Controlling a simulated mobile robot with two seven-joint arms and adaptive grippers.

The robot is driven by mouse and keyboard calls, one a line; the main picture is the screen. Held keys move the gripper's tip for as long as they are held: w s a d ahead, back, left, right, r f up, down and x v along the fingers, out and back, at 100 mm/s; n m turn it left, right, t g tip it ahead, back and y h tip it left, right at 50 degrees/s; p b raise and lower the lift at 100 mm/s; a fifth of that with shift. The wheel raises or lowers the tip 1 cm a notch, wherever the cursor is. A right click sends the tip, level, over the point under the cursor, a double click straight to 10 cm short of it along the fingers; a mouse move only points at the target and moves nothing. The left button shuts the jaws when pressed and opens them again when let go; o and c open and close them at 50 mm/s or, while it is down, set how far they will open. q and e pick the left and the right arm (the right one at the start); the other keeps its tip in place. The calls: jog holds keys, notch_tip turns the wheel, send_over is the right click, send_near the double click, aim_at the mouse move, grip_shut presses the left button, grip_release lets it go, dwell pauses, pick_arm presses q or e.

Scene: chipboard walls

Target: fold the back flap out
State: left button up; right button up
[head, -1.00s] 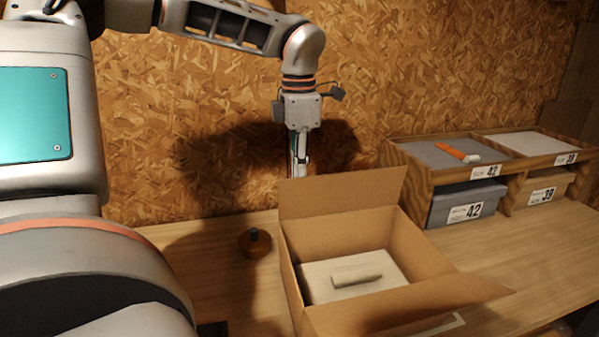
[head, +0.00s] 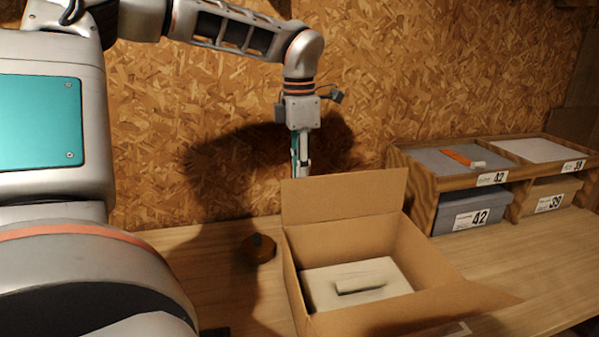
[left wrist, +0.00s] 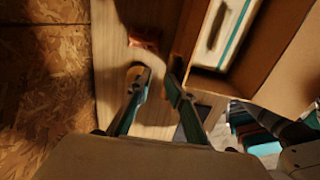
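An open cardboard box (head: 300,270) stands on the bench. Its back flap (head: 343,196) stands up, close to upright. A pale lidded case with a handle (head: 318,287) lies inside the box. My left gripper (head: 300,172) points down behind the flap, at its left part; its fingertips are partly hidden by the flap. In the left wrist view, the gripper (left wrist: 158,80) has its fingers apart with nothing between them. Its right finger is close to the flap (left wrist: 189,38); whether they touch I cannot tell. My right gripper is not in view.
The chipboard wall (head: 220,120) rises close behind the gripper. A round brown object with a dark knob (head: 258,248) sits left of the box. A wooden shelf unit (head: 428,190) with labelled boxes stands at the right.

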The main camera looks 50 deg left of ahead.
pick_arm(q)
jog(key=shift+s+d+f, duration=0.1)
jog(key=shift+s+f, duration=0.1)
jog(key=shift+f, duration=0.3)
jog(key=shift+s+f, duration=0.15)
jog(key=shift+f, duration=0.35)
jog(key=shift+w+f, duration=0.1)
jog(key=shift+w, duration=0.1)
jog(key=shift+w+a, duration=0.2)
jog(key=shift+w, duration=0.05)
notch_tip(320, 180, up, 10)
jog(key=p, duration=0.4)
pick_arm(e)
notch_tip(320, 180, up, 6)
jog(key=w, duration=0.2)
jog(key=shift+w+r+t, duration=0.15)
jog(key=shift+w+t, duration=0.15)
jog(key=shift+t, duration=0.1)
pick_arm(q)
jog(key=shift+s+d, duration=0.1)
